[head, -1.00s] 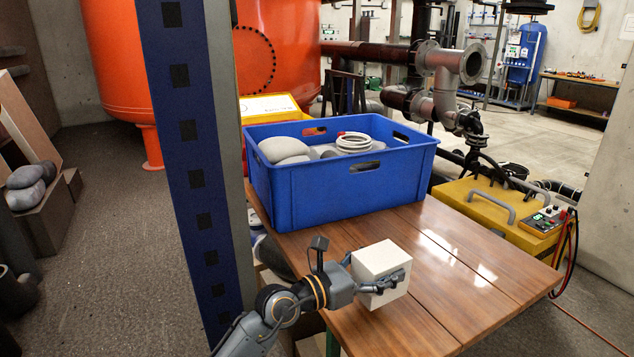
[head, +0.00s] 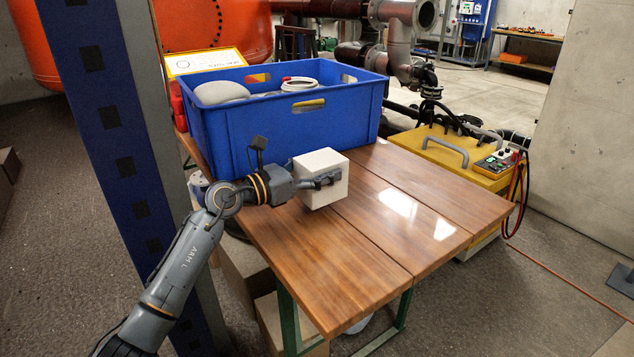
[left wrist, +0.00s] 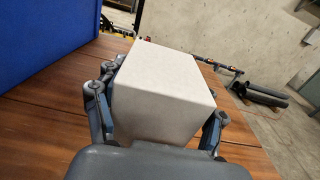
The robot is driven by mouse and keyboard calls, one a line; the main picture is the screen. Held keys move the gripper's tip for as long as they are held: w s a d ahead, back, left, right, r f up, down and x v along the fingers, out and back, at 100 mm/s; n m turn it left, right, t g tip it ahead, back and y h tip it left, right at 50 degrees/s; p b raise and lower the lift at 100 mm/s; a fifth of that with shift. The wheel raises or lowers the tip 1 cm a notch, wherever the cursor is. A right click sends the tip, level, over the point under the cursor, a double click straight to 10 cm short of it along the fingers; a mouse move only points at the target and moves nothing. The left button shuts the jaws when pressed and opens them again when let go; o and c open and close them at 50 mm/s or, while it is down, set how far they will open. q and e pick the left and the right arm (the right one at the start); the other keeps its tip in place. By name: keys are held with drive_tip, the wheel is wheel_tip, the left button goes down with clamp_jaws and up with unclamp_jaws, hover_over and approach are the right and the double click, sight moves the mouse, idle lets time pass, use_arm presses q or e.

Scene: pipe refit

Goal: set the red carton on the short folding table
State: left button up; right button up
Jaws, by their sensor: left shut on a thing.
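My left gripper (head: 326,181) is shut on a pale, off-white carton (head: 318,195), with a finger along its side. In the left wrist view the carton (left wrist: 165,85) sits between both fingers. No red carton shows; the held one looks white. The carton is over a brown wooden table (head: 400,235) with green legs, close in front of the blue crate. I cannot tell whether its underside touches the tabletop. Whether this is the short folding table is not clear. My right gripper is not in view.
A blue crate (head: 290,135) holding grey lumps and a white coil (head: 299,84) fills the table's back. A blue post (head: 112,150) stands close at left. A yellow case (head: 455,152) with a meter is beyond the table. The table's right and front are clear.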

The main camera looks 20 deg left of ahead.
use_arm(q)
drive_tip(key=shift+f+b, duration=0.4)
drive_tip(key=shift+f, duration=1.2)
drive_tip(key=shift+f, duration=0.2)
drive_tip(key=o, duration=1.4)
drive_tip(key=shift+r, duration=0.15)
drive_tip(key=v, duration=1.2)
